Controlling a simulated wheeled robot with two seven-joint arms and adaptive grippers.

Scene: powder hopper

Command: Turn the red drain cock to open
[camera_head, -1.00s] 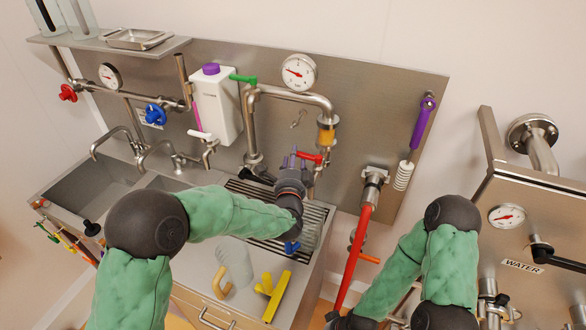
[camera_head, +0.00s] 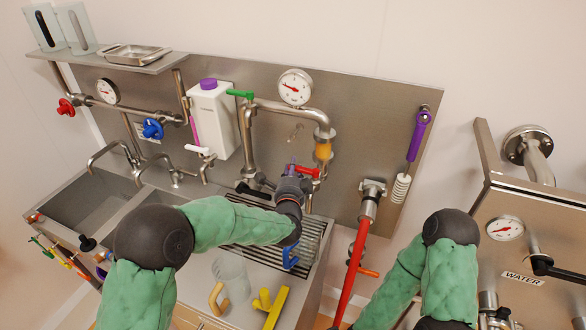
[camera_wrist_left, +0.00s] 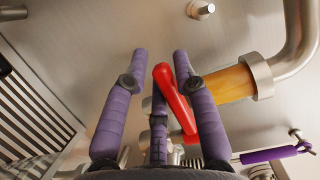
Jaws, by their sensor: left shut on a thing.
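The red drain cock (camera_head: 308,172) is on the piping below the amber sight glass (camera_head: 323,150) in the head view. In the left wrist view its red lever (camera_wrist_left: 176,98) runs at a slant between my purple fingers, its lower end beside the right finger. My left gripper (camera_head: 294,170) is at the lever and shut on it. The same gripper shows from behind in the left wrist view (camera_wrist_left: 160,92), with two long fingers and a middle one. The contact itself is partly hidden. My right arm is at the lower right; its gripper is out of the frame.
A drain grate (camera_head: 262,228) lies below my left wrist. A red hose (camera_head: 352,272) hangs to the right. A pressure gauge (camera_head: 295,87) and steel pipe are above.

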